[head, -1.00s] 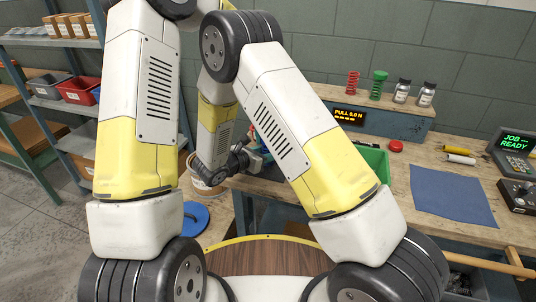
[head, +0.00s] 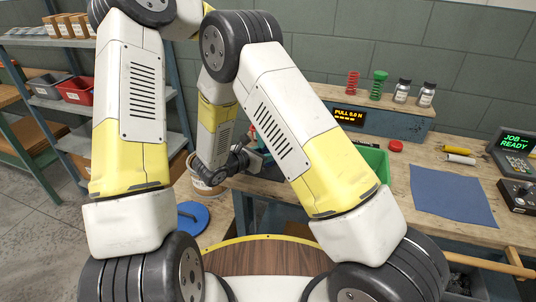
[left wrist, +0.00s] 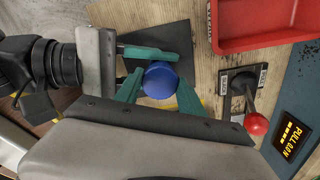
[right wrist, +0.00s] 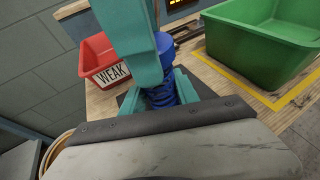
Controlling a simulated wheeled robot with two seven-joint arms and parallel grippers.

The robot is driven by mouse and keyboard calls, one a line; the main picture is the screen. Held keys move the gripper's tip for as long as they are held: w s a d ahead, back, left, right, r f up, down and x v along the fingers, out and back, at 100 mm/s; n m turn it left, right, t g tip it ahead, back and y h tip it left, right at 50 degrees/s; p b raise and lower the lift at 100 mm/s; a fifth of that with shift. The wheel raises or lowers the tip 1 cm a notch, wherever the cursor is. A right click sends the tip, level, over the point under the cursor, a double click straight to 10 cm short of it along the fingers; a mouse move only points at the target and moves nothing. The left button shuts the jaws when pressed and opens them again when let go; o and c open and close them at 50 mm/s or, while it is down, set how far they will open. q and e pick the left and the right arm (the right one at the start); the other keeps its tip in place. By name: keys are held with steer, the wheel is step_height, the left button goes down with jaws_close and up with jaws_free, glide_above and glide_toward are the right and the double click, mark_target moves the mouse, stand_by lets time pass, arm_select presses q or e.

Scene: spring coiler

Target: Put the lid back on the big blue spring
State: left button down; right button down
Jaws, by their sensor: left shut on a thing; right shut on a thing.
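My left gripper (left wrist: 160,82) is shut on a blue round lid (left wrist: 161,76), one teal finger on each side. In the right wrist view the lid (right wrist: 166,42) is above the big blue spring (right wrist: 163,96), partly behind a teal finger of my left gripper. My right gripper (right wrist: 163,88) is shut around the spring's coils, which stand roughly upright. In the left wrist view the lid covers the spring from above. I cannot tell whether lid and spring touch. In the head view my arms hide nearly all of this.
A red bin (right wrist: 102,62) marked WEAK and a green bin (right wrist: 262,40) flank the spring. A red-knobbed lever (left wrist: 255,122) is close to my left gripper. A blue mat (head: 452,195), small springs (head: 378,85) and jars (head: 426,94) are to the right.

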arm_select(q)
steer(key=m, duration=1.4)
steer(key=shift+m, duration=0.4)
steer(key=shift+s+f+m, duration=0.1)
steer(key=shift+f+m, duration=0.15)
steer(key=shift+m, duration=0.95)
steer(key=shift+r+m, duration=0.1)
steer(key=shift+m, duration=1)
steer(key=shift+r, duration=0.1)
steer(key=c, duration=0.7)
jaws_free()
steer(key=shift+r, duration=0.1)
